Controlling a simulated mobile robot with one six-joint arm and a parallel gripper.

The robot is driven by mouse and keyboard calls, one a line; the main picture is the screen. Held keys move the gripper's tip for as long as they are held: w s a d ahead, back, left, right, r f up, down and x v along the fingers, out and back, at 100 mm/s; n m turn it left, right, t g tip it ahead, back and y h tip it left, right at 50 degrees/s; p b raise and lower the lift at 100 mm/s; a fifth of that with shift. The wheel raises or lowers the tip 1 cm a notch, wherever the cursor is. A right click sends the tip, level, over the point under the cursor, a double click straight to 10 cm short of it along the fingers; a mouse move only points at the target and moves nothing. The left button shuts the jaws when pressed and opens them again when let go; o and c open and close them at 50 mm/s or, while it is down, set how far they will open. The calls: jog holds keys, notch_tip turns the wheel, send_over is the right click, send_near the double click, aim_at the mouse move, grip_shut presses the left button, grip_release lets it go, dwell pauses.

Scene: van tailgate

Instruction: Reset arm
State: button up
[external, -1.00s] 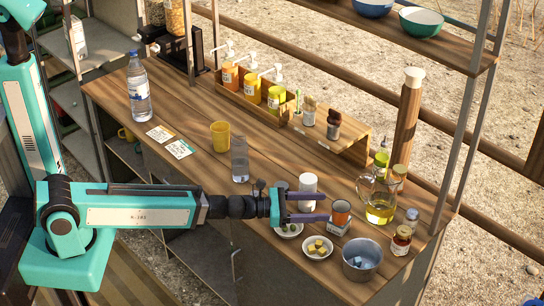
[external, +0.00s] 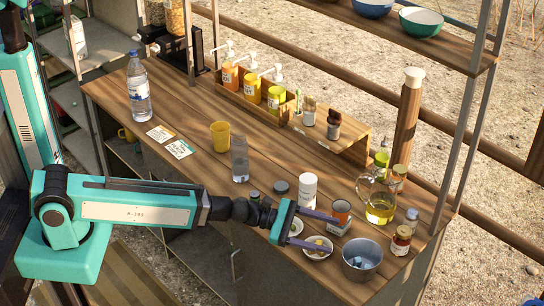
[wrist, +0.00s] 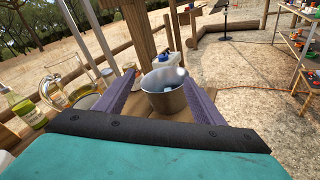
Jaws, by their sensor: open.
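My gripper (external: 318,229) is open and empty, its two purple fingers apart above the front right part of the wooden counter (external: 205,185). In the external view the fingers hang over a small white bowl (external: 318,254) with yellowish pieces and partly hide it. A metal cup (external: 361,268) with bluish pieces stands just right of the fingertips. In the wrist view the cup (wrist: 163,103) shows between the fingers (wrist: 160,95), beyond them and not held.
A white canister (external: 308,191) stands behind my gripper. A glass pitcher (external: 379,209) with yellow liquid and small jars (external: 401,240) stand at the right. A yellow mug (external: 220,136) and cards (external: 180,149) stand left, where the counter is clearer.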

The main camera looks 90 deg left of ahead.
jog(key=s+d+f+m+g+h+b, duration=0.1)
jog(key=s+d+f+m+g, duration=0.4)
jog(key=f, duration=0.5)
jog(key=s+d+f+m+g+h+b, duration=0.1)
jog(key=s+d+f+m+g, duration=0.2)
jog(key=s+d+f+m, duration=0.45)
jog(key=s+d+f+m+g+h+b, duration=0.1)
jog(key=s+d+f+m+g, duration=0.4)
jog(key=f, duration=0.7)
jog(key=s+a+f+m+g+y+b, duration=0.1)
jog(key=s+f+m+g, duration=0.15)
jog(key=s+f, duration=0.45)
jog(key=s+a+f+m+g+y+b, duration=0.1)
jog(key=s+f+m+g, duration=0.2)
jog(key=s, duration=0.6)
jog(key=s+a+f+m+g+y, duration=0.1)
jog(key=s+a+f+m+y, duration=0.1)
jog(key=s, duration=0.5)
jog(key=s+a+f+m+g+y+b, duration=0.1)
jog(key=s+a+f+m+g+y, duration=0.1)
jog(key=s+a+f+m+y, duration=0.1)
jog(key=s+a+f+m, duration=0.1)
jog(key=s+a, duration=0.1)
jog(key=s, duration=0.1)
jog(key=shift+s+a+f, duration=0.3)
jog(key=shift+s+f, duration=0.05)
